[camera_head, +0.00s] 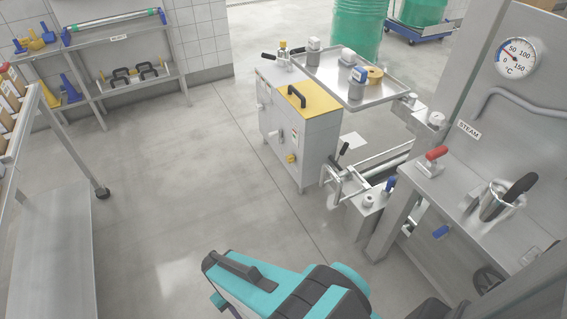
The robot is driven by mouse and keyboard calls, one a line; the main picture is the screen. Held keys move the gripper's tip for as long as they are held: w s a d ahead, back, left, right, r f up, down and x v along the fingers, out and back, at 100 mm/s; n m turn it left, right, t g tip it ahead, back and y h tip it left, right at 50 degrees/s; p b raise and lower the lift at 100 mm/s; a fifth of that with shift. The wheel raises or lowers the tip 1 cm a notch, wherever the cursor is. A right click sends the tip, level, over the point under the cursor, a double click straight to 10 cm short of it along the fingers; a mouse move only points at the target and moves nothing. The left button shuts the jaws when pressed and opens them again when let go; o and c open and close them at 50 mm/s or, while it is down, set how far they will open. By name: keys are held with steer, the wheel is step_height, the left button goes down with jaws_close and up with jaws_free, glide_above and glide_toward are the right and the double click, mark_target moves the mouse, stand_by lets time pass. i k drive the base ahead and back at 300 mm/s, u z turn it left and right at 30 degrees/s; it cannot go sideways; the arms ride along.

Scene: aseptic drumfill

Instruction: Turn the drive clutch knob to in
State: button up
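No label that reads as drive clutch can be made out, so I cannot tell for sure which control is the clutch knob. A small yellow knob (291,158) sits low on the front of the grey cabinet (318,140) with a yellow top. A blue knob (390,184) and a dark-handled lever (343,149) stand by the rail beside that cabinet. Teal and dark parts of my arm fill the bottom middle. My gripper's fingertips do not show.
A steel tray (384,93) with containers and a yellow roll stands behind the cabinet. Shelving (125,86) stands at left. The floor (190,200) between is clear.

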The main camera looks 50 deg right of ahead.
mark_target(291, 158)
steer(key=z, duration=0.1)
steer(key=i, duration=0.95)
steer(key=u, duration=0.05)
